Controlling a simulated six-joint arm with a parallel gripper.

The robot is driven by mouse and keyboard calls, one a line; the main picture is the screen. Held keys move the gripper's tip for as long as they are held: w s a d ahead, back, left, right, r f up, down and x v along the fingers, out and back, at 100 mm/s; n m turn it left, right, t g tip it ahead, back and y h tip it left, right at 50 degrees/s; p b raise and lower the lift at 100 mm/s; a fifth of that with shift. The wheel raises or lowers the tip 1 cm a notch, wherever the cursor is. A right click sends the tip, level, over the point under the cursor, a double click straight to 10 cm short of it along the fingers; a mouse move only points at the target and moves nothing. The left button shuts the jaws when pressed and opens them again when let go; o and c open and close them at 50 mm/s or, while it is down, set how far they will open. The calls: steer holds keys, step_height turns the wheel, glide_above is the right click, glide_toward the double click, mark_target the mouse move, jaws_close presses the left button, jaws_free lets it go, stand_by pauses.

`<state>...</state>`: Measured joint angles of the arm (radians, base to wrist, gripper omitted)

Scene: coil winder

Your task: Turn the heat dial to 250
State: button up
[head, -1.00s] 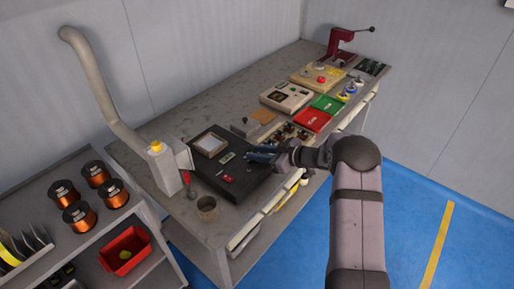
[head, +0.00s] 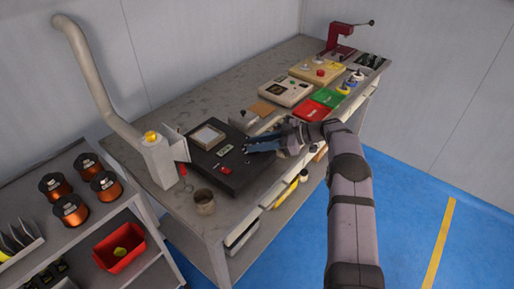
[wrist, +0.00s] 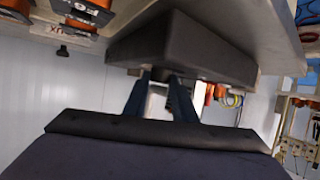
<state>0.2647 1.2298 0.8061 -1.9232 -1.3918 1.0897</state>
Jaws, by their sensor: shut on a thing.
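The black heating unit (head: 222,183) stands at the front edge of the bench, with a pale framed plate (head: 208,137), a small display (head: 224,151) and a red switch (head: 224,170) on top. My gripper (head: 246,147) reaches in from the right, its fingertips at the unit's right part. In the wrist view my gripper (wrist: 159,76) has its two dark fingers a little apart, tips against the dark unit (wrist: 180,45). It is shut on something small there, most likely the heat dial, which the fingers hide. I cannot read the dial's setting.
Red (head: 309,109) and green (head: 327,97) trays lie farther right. A shelf with copper spools (head: 70,210) is at far left.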

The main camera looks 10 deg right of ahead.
steer(key=shift+w+r+n+g+y+b, duration=0.15)
steer(key=shift+n+g+y+b, duration=0.15)
steer(key=shift+n+g+b, duration=0.35)
stand_by(0.4)
steer(key=o, duration=1)
steer(key=shift+o, duration=0.2)
steer(key=shift+m, duration=0.25)
steer(key=shift+d+t+b, duration=0.25)
steer(key=shift+d+b, duration=0.1)
steer(key=shift+d, duration=0.1)
steer(key=v, duration=0.4)
steer(key=shift+d+r, duration=0.2)
steer(key=shift+r, duration=0.1)
steer(key=shift+p+v, duration=0.8)
steer(key=shift+v, duration=0.15)
steer(key=shift+f, duration=0.1)
steer(key=shift+a, duration=0.1)
